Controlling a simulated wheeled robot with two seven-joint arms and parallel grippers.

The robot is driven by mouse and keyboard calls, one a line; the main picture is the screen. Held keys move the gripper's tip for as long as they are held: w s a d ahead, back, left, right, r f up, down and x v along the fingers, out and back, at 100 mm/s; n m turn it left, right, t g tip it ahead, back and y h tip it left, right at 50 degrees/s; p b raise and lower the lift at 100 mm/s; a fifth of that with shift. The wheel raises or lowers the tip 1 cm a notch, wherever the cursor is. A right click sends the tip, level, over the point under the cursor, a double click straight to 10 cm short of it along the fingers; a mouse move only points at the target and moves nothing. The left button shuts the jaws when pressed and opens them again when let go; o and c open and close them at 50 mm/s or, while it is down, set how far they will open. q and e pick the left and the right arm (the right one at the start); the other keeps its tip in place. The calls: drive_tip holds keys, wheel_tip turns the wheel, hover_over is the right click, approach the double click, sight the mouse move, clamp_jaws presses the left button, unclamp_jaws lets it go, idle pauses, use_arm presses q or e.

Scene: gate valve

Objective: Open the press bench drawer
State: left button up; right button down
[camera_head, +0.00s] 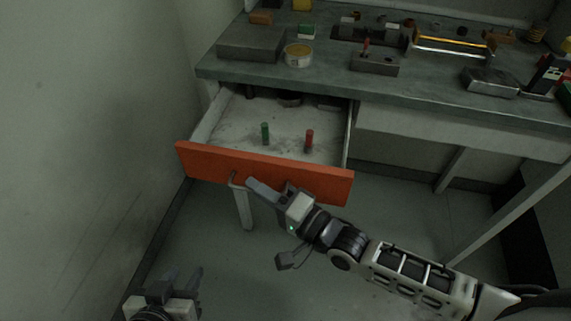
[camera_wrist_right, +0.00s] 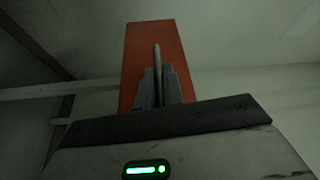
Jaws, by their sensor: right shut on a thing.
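The press bench drawer (camera_head: 262,172) has an orange front and stands pulled well out from under the bench top, so its pale inside shows. A green peg-like item (camera_head: 265,134) and a red one (camera_head: 309,141) stand inside. My right gripper (camera_head: 252,186) is at the drawer front, shut on the drawer handle. In the right wrist view the handle (camera_wrist_right: 157,60) shows as a thin bar between the fingers (camera_wrist_right: 157,88), against the orange front (camera_wrist_right: 140,50). The fingers hide part of the handle. My left gripper (camera_head: 178,284) is low at the left, away from the drawer, apparently open and empty.
The bench top (camera_head: 420,88) carries a grey block (camera_head: 251,43), a round tin (camera_head: 299,55), a metal box (camera_head: 490,82) and several small tools. A wall (camera_head: 90,120) stands close on the left. The floor before the drawer is clear.

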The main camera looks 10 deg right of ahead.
drive_tip(key=shift+s, duration=0.15)
drive_tip(key=c, duration=1.5)
unclamp_jaws()
drive_tip(key=b+v, duration=0.1)
drive_tip(key=v, duration=1.5)
drive_tip(key=shift+a, duration=0.1)
drive_tip(key=w+a+f+n+h, duration=0.2)
drive_tip(key=a+f+n+h, duration=0.15)
drive_tip(key=n, duration=0.25)
drive_tip(key=d+f+n+g+h, duration=0.1)
drive_tip(key=h, duration=0.1)
drive_tip(key=d+f+n+g+h, duration=0.1)
drive_tip(key=h, duration=0.1)
drive_tip(key=d+f+n+g+h, duration=0.1)
drive_tip(key=d+f+h, duration=0.1)
drive_tip(key=shift+s+n, duration=0.4)
